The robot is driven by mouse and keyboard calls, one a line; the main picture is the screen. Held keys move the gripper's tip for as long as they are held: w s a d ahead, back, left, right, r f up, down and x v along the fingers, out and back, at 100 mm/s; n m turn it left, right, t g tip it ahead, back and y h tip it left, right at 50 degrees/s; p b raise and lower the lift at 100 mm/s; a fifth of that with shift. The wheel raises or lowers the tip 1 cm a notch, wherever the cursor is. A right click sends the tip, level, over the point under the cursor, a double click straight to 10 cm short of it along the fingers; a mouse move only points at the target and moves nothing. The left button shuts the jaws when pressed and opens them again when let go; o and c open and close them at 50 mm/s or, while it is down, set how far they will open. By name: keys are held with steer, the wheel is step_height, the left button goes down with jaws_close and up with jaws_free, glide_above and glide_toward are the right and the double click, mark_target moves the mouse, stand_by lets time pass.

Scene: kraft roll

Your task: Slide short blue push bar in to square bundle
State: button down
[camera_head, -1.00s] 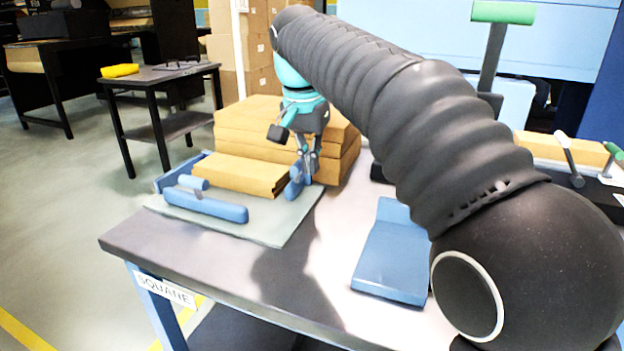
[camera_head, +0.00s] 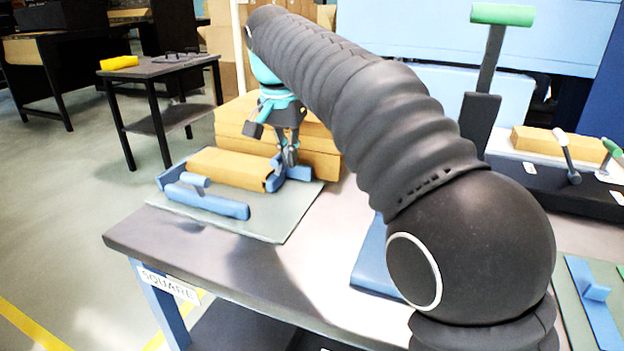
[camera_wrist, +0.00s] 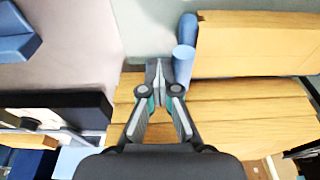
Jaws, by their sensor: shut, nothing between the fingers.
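The kraft bundle (camera_head: 228,167) lies on a grey-green mat (camera_head: 283,228) with blue edge pieces around it. The short blue push bar (camera_head: 274,175) stands at the bundle's right end, partly hidden. In the wrist view, blue parts of this bar (camera_wrist: 187,30) sit right beside the bundle's end (camera_wrist: 255,45); I cannot tell whether they touch. A longer blue bar (camera_head: 207,203) with a round handle lies along the bundle's front. My gripper (camera_head: 289,157) is shut and empty just above the short bar. In the wrist view, its closed tips (camera_wrist: 158,72) are left of the bar's handle.
A taller stack of kraft packs (camera_head: 320,148) stands behind the bundle. A blue plate (camera_head: 372,268) lies to the right on the table, partly behind my arm. A black-based fixture with levers (camera_head: 574,180) stands at the far right. The table front is clear.

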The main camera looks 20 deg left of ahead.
steer(key=shift+a, duration=0.15)
steer(key=shift+s+d+b, duration=0.15)
steer(key=shift+d+b, duration=0.45)
steer(key=shift+d, duration=1.15)
steer(key=shift+s+d+b, duration=0.15)
steer(key=shift+d+b, duration=0.45)
steer(key=shift+d, duration=1.15)
steer(key=w+p+v, duration=0.1)
steer(key=p+v, duration=0.1)
steer(key=v, duration=0.4)
steer(key=shift+r, duration=0.5)
steer(key=shift+w, duration=0.1)
